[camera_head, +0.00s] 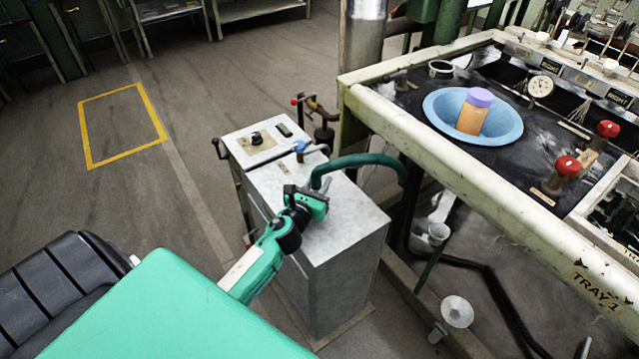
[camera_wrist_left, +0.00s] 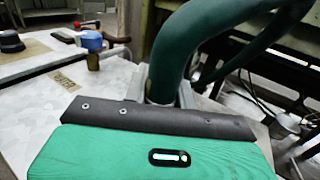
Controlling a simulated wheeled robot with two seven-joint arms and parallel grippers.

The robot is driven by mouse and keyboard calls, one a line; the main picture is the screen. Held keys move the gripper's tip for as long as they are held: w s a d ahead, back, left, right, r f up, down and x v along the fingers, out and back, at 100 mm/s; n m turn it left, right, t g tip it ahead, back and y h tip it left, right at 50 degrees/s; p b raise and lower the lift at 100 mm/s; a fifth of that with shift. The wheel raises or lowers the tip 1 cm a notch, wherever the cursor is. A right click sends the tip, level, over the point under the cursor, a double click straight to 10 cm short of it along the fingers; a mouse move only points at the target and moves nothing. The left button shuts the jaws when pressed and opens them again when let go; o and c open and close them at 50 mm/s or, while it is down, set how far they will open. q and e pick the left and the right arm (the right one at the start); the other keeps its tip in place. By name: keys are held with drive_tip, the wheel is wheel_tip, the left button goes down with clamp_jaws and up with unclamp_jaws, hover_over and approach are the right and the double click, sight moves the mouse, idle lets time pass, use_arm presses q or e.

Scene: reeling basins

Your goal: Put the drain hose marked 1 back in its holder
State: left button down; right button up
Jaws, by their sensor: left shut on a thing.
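The dark green drain hose (camera_head: 360,160) arches from my left gripper, over the right edge of the grey metal cabinet, to below the tray table. It also shows large in the left wrist view (camera_wrist_left: 188,45), rising just beyond the gripper's dark edge. My left gripper (camera_head: 315,190) is shut on the hose near its end, low over the cabinet top. The fingers hide the hose's end, and no mark 1 can be read on it. A pale metal piece (camera_wrist_left: 187,95) shows beside the hose end; I cannot tell whether it is the holder. My right gripper is not in view.
The grey cabinet (camera_head: 345,265) carries a blue-handled tap (camera_head: 299,147) and a pipe. The tray table (camera_head: 450,150) holds a blue basin (camera_head: 435,105) with a purple-capped orange jar (camera_head: 474,112). A pale funnel (camera_head: 438,233) stands below. Open floor lies left.

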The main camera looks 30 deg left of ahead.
use_arm(q)
drive_tip(key=shift+f, duration=0.1)
drive_tip(key=c, duration=1.1)
unclamp_jaws()
drive_tip(key=shift+c, duration=0.2)
